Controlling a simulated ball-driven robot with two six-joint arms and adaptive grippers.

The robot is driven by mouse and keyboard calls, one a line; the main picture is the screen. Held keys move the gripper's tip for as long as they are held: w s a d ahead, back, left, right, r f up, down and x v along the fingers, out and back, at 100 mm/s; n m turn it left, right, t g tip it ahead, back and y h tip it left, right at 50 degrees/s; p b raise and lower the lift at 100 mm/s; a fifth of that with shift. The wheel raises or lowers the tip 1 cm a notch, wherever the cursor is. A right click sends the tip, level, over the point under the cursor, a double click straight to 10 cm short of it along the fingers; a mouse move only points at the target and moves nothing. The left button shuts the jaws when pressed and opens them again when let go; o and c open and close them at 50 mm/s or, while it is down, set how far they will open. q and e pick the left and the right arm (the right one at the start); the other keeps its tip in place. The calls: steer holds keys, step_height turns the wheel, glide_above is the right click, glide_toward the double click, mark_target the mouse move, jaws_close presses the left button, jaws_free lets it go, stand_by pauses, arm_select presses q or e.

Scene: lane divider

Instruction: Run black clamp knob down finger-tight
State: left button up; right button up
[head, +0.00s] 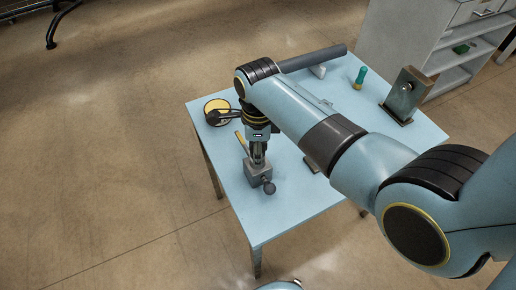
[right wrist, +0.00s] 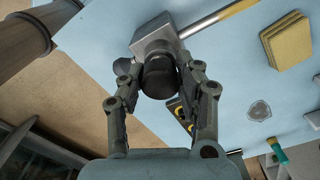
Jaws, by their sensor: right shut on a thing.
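The grey metal clamp block (head: 259,174) sits on the light blue table, and it also shows in the right wrist view (right wrist: 153,38). A bar with a yellow section (right wrist: 218,17) runs out from it. The black clamp knob (right wrist: 159,77) is on the block, between the fingers of my right gripper (right wrist: 161,88). The right gripper is shut on the knob, with a finger on each side. In the head view it points down at the block and the held knob is hidden. A dark ball-ended part (head: 268,187) sticks out from the block's side. My left gripper is out of view.
A yellow-topped round item (head: 217,109) lies near the table's left edge. A metal bracket (head: 408,94) and a green-handled tool (head: 360,77) stand at the back right. Stacked yellow pads (right wrist: 287,41) lie near the clamp. The table front is bare.

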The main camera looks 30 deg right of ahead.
steer(key=m, duration=0.5)
steer(key=o, duration=0.6)
steer(key=shift+o, duration=0.2)
